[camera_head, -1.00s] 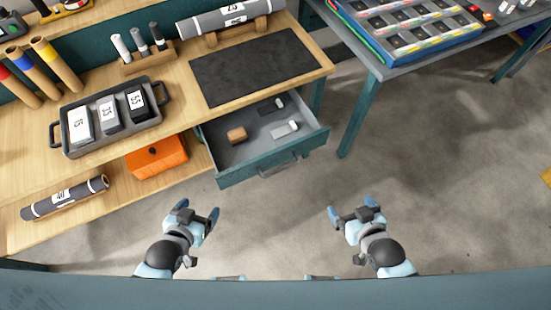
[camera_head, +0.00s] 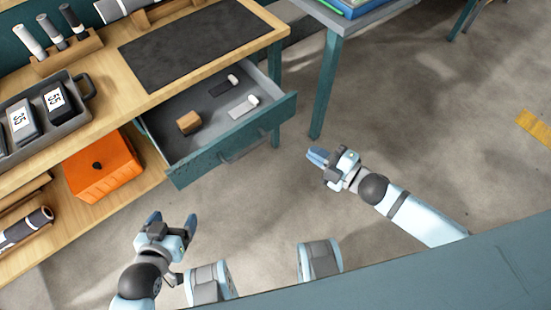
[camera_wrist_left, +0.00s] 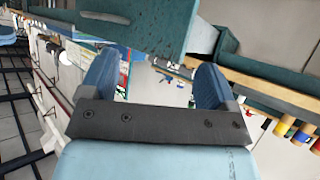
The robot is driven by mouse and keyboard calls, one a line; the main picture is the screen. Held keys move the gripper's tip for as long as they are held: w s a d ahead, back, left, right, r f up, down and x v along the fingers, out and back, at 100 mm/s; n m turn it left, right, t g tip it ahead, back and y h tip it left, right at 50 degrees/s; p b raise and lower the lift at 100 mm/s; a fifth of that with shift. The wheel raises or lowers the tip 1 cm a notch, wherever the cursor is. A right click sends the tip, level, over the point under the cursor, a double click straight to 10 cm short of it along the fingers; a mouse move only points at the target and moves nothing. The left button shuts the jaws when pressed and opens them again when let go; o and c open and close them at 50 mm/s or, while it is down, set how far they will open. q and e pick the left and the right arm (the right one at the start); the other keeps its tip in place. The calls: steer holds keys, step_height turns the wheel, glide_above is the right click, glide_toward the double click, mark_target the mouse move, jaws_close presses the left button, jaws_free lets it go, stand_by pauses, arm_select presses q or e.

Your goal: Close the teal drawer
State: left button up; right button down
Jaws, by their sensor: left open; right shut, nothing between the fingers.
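The teal drawer (camera_head: 200,163) is pulled out of the wooden workbench in the head view. Its grey handle (camera_head: 243,148) is on the front. A small wooden block (camera_head: 189,122) and two flat pieces with white ends lie inside. My left gripper (camera_head: 172,221) is open and empty, apart from the drawer front and below its left end in the picture. My right gripper (camera_head: 320,158) is shut and empty, to the right of the drawer and apart from it.
An orange box (camera_head: 100,165) stands on the lower shelf left of the drawer. A black mat (camera_head: 190,45) and a grey tray (camera_head: 70,125) lie on the benchtop. A teal-legged table (camera_head: 325,85) stands to the right. The floor before the drawer is clear.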

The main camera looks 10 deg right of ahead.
step_height(320, 180, down, 6)
steer(key=d+n+g+y+b, duration=0.1)
steer(key=n+g+y+b, duration=0.3)
steer(key=n, duration=0.4)
arm_select(q)
steer(key=shift+h, duration=0.3)
steer(key=shift+w+d+f+b, duration=0.1)
steer(key=shift+d+f+b, duration=0.15)
steer(key=shift+f+b, duration=0.75)
steer(key=shift+w+d+f+b, duration=0.1)
steer(key=shift+d+f+b, duration=0.2)
steer(key=shift+f, duration=1.25)
arm_select(e)
steer(key=w+a+f+n, duration=0.1)
steer(key=w+a, duration=0.8)
steer(key=shift+w, duration=0.2)
arm_select(q)
steer(key=shift+a, duration=0.1)
arm_select(e)
steer(key=shift+a, duration=0.1)
